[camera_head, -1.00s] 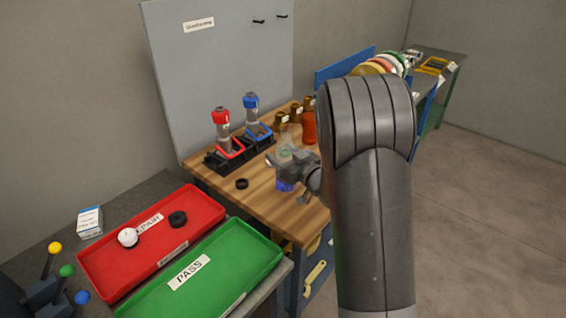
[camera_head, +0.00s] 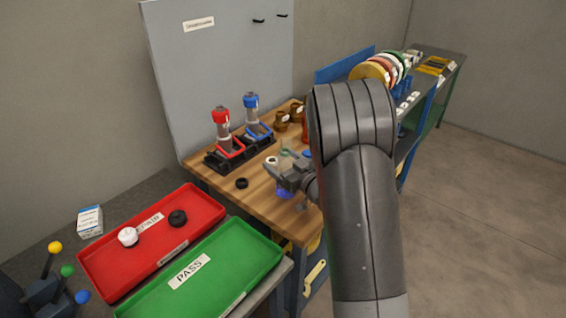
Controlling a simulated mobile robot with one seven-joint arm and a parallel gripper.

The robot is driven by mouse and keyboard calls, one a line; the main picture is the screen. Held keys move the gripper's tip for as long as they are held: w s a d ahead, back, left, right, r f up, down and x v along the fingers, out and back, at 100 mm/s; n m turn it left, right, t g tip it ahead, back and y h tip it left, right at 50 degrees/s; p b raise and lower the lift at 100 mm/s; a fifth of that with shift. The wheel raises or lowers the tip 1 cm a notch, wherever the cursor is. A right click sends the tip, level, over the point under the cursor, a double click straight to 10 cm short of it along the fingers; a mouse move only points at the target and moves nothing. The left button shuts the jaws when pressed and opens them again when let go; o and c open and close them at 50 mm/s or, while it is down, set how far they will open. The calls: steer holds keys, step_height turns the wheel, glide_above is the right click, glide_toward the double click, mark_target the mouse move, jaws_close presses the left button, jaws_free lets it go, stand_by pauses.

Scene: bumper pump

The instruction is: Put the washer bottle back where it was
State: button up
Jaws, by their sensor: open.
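A clear bottle with a pale green upper part (camera_head: 287,148) and blue liquid low down (camera_head: 285,191) appears to be the washer bottle. It stands on the wooden bench, and my gripper hides its middle. My gripper (camera_head: 275,171) is open at the bottle, pointing left in the picture. I cannot tell whether the fingers are around the bottle or in front of it, or whether they touch it.
A black rack (camera_head: 222,157) holds a red-topped pump (camera_head: 222,117) and a blue-topped pump (camera_head: 251,103). A black ring (camera_head: 242,183) lies in front. Brown bottles (camera_head: 282,121) stand behind. Red (camera_head: 100,262) and green (camera_head: 235,270) trays are at lower left.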

steer(key=shift+r, duration=0.1)
steer(key=shift+s+d, duration=0.25)
steer(key=v, duration=1.1)
steer(key=s+d+r+m+g+h, duration=0.2)
steer(key=s+d+r+m+h, duration=0.35)
steer(key=r+h, duration=0.45)
steer(key=s+a+r+g, duration=0.1)
steer(key=s+a+g, duration=0.1)
steer(key=s, duration=0.9)
steer(key=s+a+r+m+g, duration=0.1)
steer(key=s+g, duration=0.4)
steer(key=s, duration=0.6)
steer(key=shift+a+r, duration=0.2)
steer(key=shift+a, duration=0.35)
steer(key=shift+s, duration=0.1)
